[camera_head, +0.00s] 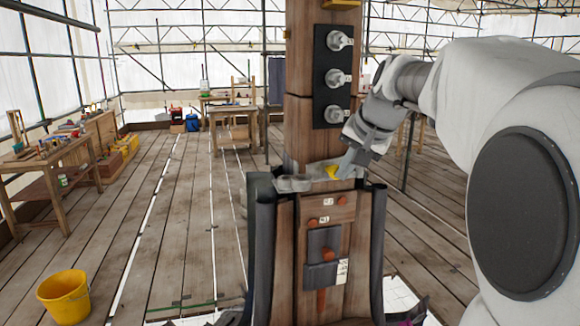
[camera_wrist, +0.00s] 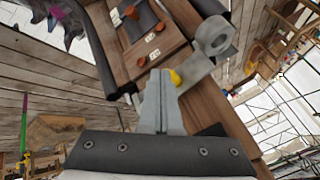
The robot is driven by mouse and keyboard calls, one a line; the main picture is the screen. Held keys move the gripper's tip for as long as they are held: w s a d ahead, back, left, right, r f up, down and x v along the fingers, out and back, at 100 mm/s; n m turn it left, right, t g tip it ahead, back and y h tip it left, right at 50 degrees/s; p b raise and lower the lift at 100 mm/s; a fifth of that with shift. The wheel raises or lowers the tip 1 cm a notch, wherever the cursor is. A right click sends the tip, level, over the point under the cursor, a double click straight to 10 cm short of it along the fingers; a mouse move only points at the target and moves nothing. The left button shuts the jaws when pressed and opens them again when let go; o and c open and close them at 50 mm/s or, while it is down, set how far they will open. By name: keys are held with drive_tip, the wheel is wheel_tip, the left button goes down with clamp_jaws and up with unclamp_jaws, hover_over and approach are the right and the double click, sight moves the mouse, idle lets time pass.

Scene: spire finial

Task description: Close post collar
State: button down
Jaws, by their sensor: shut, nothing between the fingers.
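The wooden post (camera_head: 299,130) rises from a wooden housing. At its foot is a grey metal collar (camera_head: 294,184) with a ring-shaped end and a yellow tab (camera_head: 332,171). In the wrist view the collar's round end (camera_wrist: 215,36) and flat grey arm lie against the wood, with the yellow tab (camera_wrist: 176,77) at the arm's near end. My gripper (camera_head: 346,168) is shut and empty, its tips close beside the yellow tab. It also shows in the wrist view (camera_wrist: 160,74). I cannot tell whether the tips touch the tab, or how far the collar stands open.
A black panel (camera_head: 333,84) with several metal knobs is on the post above my gripper. The housing front (camera_head: 312,225) has orange pegs and labels, with dark uprights at its sides. A yellow bucket (camera_head: 64,296) stands on the plank floor at left. Workbenches stand farther back.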

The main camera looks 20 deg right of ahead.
sight(319, 171)
drive_tip(key=shift+w+a+p, duration=0.4)
drive_tip(key=shift+w+a, duration=0.4)
drive_tip(key=shift+w, duration=0.25)
drive_tip(key=shift+w+a+p, duration=0.35)
drive_tip(key=shift+w+a, duration=0.45)
drive_tip(key=shift+w, duration=0.25)
drive_tip(key=shift+s+a, duration=0.1)
